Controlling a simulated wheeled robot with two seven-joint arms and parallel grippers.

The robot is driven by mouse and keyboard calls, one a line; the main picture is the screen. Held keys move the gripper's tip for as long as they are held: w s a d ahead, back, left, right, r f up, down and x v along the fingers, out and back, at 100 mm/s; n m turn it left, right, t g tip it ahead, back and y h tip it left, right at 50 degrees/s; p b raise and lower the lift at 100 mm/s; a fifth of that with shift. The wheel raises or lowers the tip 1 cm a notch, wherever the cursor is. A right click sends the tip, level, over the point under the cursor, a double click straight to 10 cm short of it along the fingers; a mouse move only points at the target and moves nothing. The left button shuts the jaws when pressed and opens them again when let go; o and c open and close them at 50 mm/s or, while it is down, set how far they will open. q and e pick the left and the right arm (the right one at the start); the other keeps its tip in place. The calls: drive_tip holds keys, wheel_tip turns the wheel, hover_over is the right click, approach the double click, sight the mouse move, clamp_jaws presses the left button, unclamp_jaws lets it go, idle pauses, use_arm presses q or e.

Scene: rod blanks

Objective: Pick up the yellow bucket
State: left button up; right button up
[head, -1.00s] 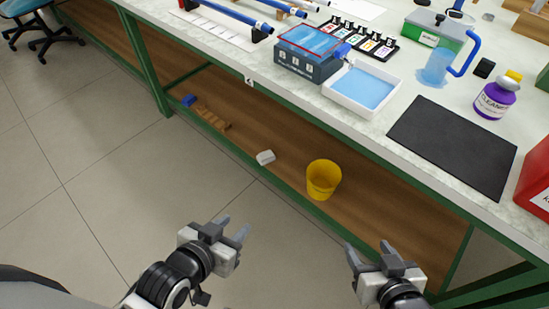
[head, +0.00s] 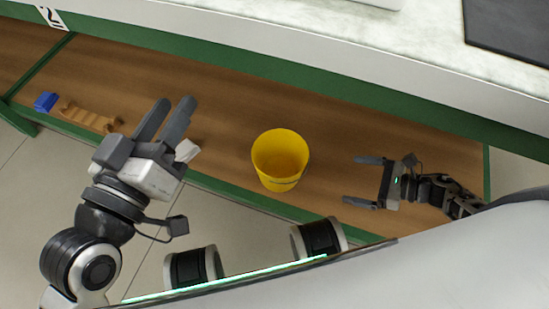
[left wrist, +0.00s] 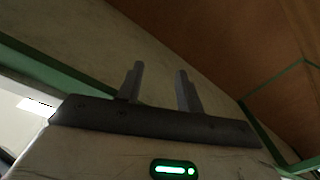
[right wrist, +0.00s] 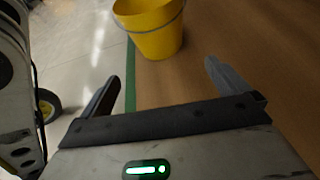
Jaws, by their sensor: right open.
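The yellow bucket (head: 281,163) stands upright on the brown lower shelf (head: 340,140), near its front edge. In the right wrist view the bucket (right wrist: 150,28) shows beyond the fingertips, with a thin grey handle across its side. My right gripper (head: 352,180) is open and empty, to the right of the bucket, its fingers pointing toward it and apart from it. My left gripper (head: 176,118) is open and empty, to the left of the bucket, its fingers pointing away toward the back of the shelf. The left wrist view does not show the bucket.
A white piece (head: 187,151) lies on the shelf beside my left gripper. A brown notched block (head: 88,116) and a blue item (head: 45,102) lie at the shelf's left. The table top (head: 300,40) overhangs the shelf. A green rail (head: 236,199) runs along the shelf's front.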

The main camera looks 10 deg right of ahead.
drive_tip(key=shift+n, duration=0.3)
drive_tip(key=x, duration=0.3)
drive_tip(key=b+x, duration=0.1)
drive_tip(key=x, duration=0.2)
drive_tip(key=b+x, duration=0.1)
drive_tip(key=x, duration=0.2)
drive_tip(key=shift+w+a+f, duration=0.1)
drive_tip(key=shift+a+f, duration=0.1)
drive_tip(key=shift+f, duration=0.35)
drive_tip(key=b+x, duration=0.1)
drive_tip(key=x, duration=0.4)
drive_tip(key=shift+w+a+r, duration=0.1)
drive_tip(key=shift+a, duration=0.2)
drive_tip(key=shift+w+a+b, duration=0.15)
drive_tip(key=shift+a+b, duration=0.1)
drive_tip(key=shift+b, duration=0.05)
use_arm(q)
wheel_tip(320, 180, up, 7)
drive_tip(key=w+m+t+h, duration=0.1)
drive_tip(key=m+t+h, duration=0.2)
drive_tip(key=m, duration=0.2)
drive_tip(key=shift+w+a+f+t, duration=0.15)
drive_tip(key=shift+a+t, duration=0.2)
drive_tip(key=shift+t, duration=0.05)
use_arm(e)
drive_tip(key=shift+c, duration=0.3)
drive_tip(key=c, duration=0.7)
